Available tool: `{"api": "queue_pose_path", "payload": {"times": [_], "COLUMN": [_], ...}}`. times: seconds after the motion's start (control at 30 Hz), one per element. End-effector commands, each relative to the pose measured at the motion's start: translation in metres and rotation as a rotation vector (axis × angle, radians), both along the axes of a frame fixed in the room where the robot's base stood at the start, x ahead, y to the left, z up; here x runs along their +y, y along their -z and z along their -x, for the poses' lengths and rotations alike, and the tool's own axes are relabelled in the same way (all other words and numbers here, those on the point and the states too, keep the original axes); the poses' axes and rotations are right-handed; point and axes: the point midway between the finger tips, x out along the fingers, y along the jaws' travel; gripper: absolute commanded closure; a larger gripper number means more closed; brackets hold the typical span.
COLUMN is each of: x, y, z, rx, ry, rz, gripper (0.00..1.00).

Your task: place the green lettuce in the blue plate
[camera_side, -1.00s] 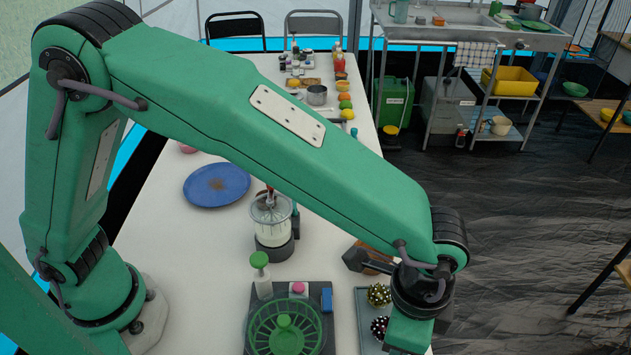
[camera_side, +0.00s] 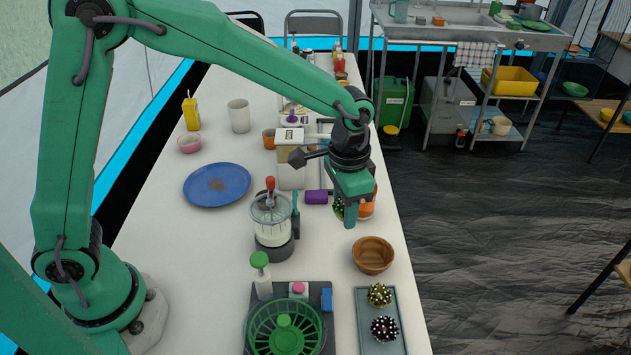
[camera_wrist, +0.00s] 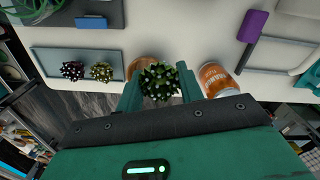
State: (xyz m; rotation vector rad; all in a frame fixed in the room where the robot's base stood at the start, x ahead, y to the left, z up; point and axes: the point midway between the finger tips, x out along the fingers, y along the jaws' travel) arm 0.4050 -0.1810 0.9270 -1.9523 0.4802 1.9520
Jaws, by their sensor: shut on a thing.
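The green lettuce (camera_wrist: 159,82) is a dark green spiky ball with pale tips, held between the two fingers of my gripper (camera_wrist: 160,88) in the wrist view. In the side view my gripper (camera_side: 346,222) points down above the right part of the table, and only a bit of the lettuce (camera_side: 338,208) shows beside the fingers. The blue plate (camera_side: 204,190) lies flat on the left side of the table with a brownish patch in its middle and nothing standing on it. It is well to the left of my gripper and out of the wrist view.
A blender (camera_side: 272,222) stands between my gripper and the plate's near right side. A white-and-tan box (camera_side: 290,165) and purple block (camera_side: 316,197) are close by. A wooden bowl (camera_side: 373,255), orange can (camera_wrist: 216,78) and tray (camera_side: 366,335) with two spiky balls are at right.

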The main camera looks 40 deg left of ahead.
Motion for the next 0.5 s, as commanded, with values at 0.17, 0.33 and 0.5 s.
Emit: {"api": "queue_pose_path", "payload": {"times": [0.17,0.33,0.5], "x": [0.054,0.104,0.152], "y": [-0.002,-0.003,-0.004], "z": [-0.010,-0.014,-0.011], "rx": [-0.001,0.000,0.000], "ry": [-0.155,-0.298,-0.440], "rz": [0.000,0.000,0.000], "gripper": [0.85,0.85,0.85]}}
